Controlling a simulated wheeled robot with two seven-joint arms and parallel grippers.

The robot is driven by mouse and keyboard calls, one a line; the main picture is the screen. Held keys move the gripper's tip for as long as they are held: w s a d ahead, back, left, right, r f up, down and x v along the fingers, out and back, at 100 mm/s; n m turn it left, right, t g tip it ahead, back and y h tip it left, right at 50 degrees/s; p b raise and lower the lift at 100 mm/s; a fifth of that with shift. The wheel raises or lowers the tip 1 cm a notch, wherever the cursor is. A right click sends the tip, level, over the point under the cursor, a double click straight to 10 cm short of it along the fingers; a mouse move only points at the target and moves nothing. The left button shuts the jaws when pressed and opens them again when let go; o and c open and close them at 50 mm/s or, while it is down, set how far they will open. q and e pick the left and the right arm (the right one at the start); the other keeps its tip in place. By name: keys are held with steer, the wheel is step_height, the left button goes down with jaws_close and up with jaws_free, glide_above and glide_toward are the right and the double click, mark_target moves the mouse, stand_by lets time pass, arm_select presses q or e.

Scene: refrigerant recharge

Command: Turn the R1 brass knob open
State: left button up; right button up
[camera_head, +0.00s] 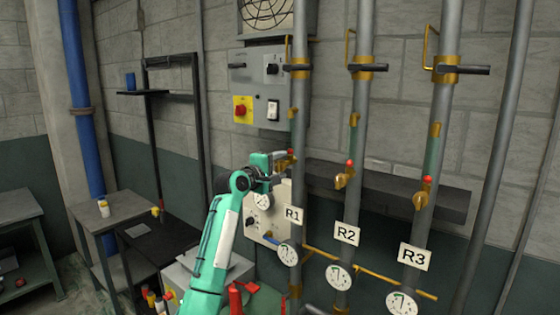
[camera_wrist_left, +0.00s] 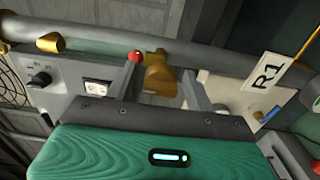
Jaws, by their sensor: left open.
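The R1 brass knob (camera_wrist_left: 160,76) shows in the left wrist view on the grey R1 pipe, with a red-tipped part (camera_wrist_left: 135,56) beside it. My left gripper (camera_head: 286,160) is open at the R1 pipe (camera_head: 299,130). In the wrist view its two fingers stand on either side of the brass knob, and I cannot tell whether they touch it. The R1 label (camera_head: 293,215) hangs just below on the pipe. My right gripper is not in view.
The R2 knob (camera_head: 341,181) and R3 knob (camera_head: 420,200) sit on parallel pipes to the right. A control box with a red button (camera_head: 240,111) is on the wall above my left gripper. A dark ledge (camera_head: 390,188) runs behind the pipes. Gauges hang below the labels.

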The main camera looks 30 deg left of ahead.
arm_select(q)
steer(key=shift+w, duration=0.3)
steer(key=shift+d, duration=0.1)
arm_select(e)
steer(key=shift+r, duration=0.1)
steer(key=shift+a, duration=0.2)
arm_select(q)
steer(key=c, duration=1)
steer(key=shift+o, duration=0.2)
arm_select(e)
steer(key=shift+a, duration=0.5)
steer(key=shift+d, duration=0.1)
